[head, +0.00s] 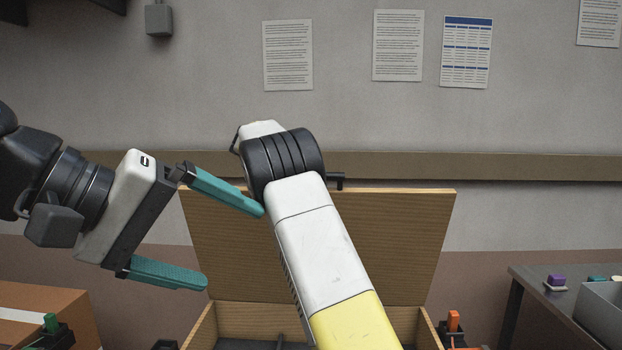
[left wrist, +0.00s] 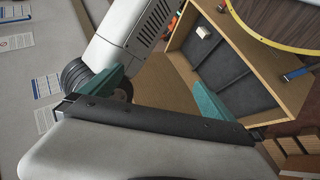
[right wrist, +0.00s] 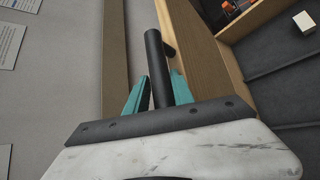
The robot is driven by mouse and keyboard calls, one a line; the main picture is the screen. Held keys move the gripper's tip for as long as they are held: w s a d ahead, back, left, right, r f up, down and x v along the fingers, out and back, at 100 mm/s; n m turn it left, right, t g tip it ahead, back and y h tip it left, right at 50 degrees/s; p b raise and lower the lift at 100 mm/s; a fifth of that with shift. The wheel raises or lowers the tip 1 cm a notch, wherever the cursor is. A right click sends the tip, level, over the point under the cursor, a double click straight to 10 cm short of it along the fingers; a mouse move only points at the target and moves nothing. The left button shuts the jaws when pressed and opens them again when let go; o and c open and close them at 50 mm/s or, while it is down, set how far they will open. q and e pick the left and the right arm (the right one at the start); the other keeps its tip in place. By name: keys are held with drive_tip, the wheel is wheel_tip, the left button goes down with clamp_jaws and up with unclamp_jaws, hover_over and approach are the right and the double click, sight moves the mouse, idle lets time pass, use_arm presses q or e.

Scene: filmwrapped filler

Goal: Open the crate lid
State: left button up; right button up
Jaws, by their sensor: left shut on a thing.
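The brown crate lid (head: 410,235) stands raised, nearly upright, at the back of the wooden crate (head: 203,325). My left gripper (head: 234,248) is near the lid's left edge, its teal fingers wide apart. What its jaws bear on I cannot make out; the upper fingertip is close to my right arm in the head view. A black rod-like handle (right wrist: 153,55) shows between the teal fingers of my right gripper (right wrist: 160,76), which sit close on both sides of it. In the head view my right arm hides that gripper; a black rod end shows beside the arm.
A cardboard box (head: 45,305) is at the lower left. A grey table (head: 535,285) with a purple item (head: 556,281) and a grey bin (head: 603,308) is at the right. The wall with a brown rail (head: 480,167) is behind the lid. My arms are close together.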

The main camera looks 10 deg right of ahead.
use_arm(q)
drive_tip(key=w+a+f+m+y, duration=0.1)
drive_tip(key=w+a+f+y, duration=0.3)
drive_tip(key=a+f, duration=0.6)
drive_tip(key=shift+w+t+y, duration=0.25)
drive_tip(key=shift+t+y, duration=0.15)
drive_tip(key=shift+y, duration=0.8)
drive_tip(key=shift+m+y, duration=0.3)
drive_tip(key=shift+y, duration=0.4)
drive_tip(key=f, duration=0.1)
drive_tip(key=a+f, duration=0.1)
drive_tip(key=f, duration=0.1)
drive_tip(key=a+f, duration=0.1)
drive_tip(key=shift+w+f, duration=0.2)
drive_tip(key=shift+w, duration=0.2)
drive_tip(key=c, duration=0.4)
drive_tip(key=shift+w+r, duration=0.1)
drive_tip(key=shift+r, duration=0.3)
use_arm(e)
drive_tip(key=v, duration=0.8)
